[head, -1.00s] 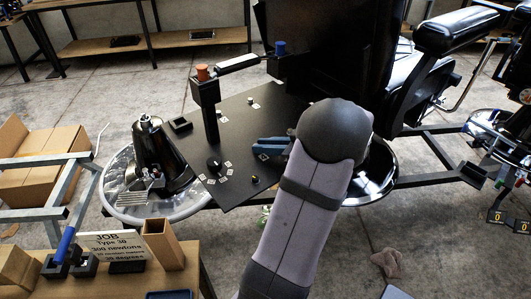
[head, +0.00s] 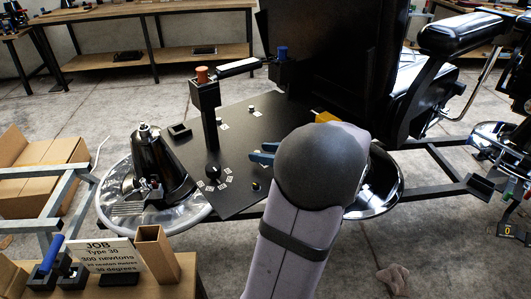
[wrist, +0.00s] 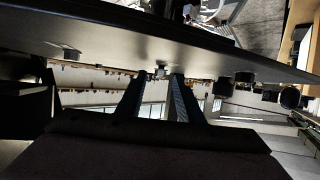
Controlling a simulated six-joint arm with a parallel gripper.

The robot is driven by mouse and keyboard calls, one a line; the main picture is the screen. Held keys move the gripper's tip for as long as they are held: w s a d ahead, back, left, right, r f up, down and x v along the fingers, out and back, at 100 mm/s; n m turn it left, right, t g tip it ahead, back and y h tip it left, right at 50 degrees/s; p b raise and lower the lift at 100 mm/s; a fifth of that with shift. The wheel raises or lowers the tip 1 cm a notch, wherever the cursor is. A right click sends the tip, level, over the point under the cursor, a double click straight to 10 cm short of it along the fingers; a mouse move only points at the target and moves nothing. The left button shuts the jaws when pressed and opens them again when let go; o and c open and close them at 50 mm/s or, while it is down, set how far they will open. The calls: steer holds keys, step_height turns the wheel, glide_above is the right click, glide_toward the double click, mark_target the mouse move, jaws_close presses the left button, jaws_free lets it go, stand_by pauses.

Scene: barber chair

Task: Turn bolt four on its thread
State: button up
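A black plate (head: 236,150) carries several small bolts with white number labels too small to read, so I cannot tell which is bolt four. One bolt (head: 251,108) is at the plate's far side and another (head: 256,185) at its near edge. My gripper (head: 259,153) has blue fingers over the plate's right part; my wrist hides what lies behind. In the wrist view the two fingers (wrist: 157,86) stand apart with nothing held. A small bolt (wrist: 160,71) on the plate's edge-on face lies in line with the gap between the fingertips. Contact is not visible.
A black post with an orange top (head: 203,87) rises from the plate, with a dark knob (head: 213,171) near its foot. A black cone (head: 148,163) stands left. The barber chair (head: 315,60) is close behind my wrist. A job sign (head: 102,255) stands front left.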

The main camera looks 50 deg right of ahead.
steer(key=shift+b+v, duration=0.65)
steer(key=shift+v, duration=3)
steer(key=shift+o, duration=0.2)
